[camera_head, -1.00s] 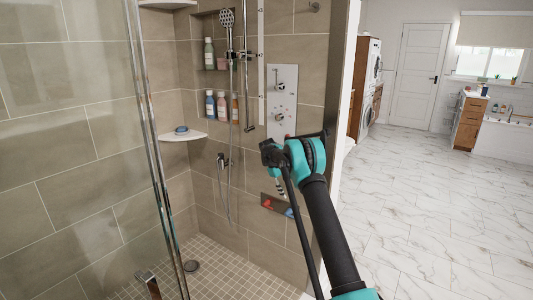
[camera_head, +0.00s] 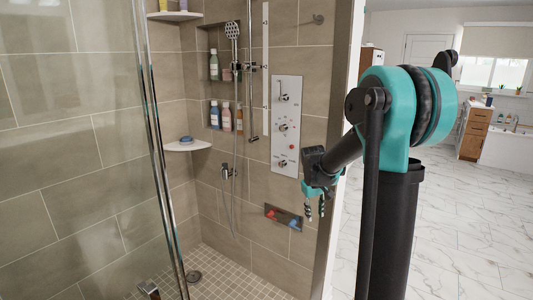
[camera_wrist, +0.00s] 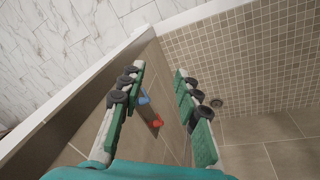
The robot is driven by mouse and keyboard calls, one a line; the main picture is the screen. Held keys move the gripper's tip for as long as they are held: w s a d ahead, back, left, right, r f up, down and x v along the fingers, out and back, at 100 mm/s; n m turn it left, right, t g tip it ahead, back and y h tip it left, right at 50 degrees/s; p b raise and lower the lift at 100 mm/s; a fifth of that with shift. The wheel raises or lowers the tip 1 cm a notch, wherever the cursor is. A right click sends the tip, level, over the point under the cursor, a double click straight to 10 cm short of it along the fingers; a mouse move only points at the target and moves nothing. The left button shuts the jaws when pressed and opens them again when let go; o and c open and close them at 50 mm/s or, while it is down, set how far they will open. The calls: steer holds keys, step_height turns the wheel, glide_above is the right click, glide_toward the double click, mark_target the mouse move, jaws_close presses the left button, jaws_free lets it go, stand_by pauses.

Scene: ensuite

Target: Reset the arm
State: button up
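My arm rises at the right of the head view, with its large teal elbow joint near the camera and the forearm reaching left. My gripper (camera_head: 315,208) hangs down at the end of it, in front of the tiled shower wall. In the wrist view my gripper (camera_wrist: 159,73) shows two green-padded fingers spread apart, with nothing between them. Behind them are the wall niche's red item (camera_wrist: 158,123) and blue item (camera_wrist: 143,98); whether the fingers are near the wall is hard to tell.
A shower panel (camera_head: 287,128) and a niche (camera_head: 284,217) are on the wall behind my gripper. A glass door frame (camera_head: 155,150) stands at left, a corner shelf (camera_head: 187,146) beyond. Open marble floor (camera_head: 450,230) lies at right.

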steer(key=s+f+m+t, duration=0.1)
steer(key=s+f+m, duration=0.1)
steer(key=s, duration=1.1)
steer(key=s+f+m+t+y, duration=0.1)
steer(key=s+f, duration=0.4)
steer(key=s, duration=0.8)
steer(key=shift+s+d+m, duration=0.2)
steer(key=shift+d+m, duration=0.1)
steer(key=shift+m, duration=0.1)
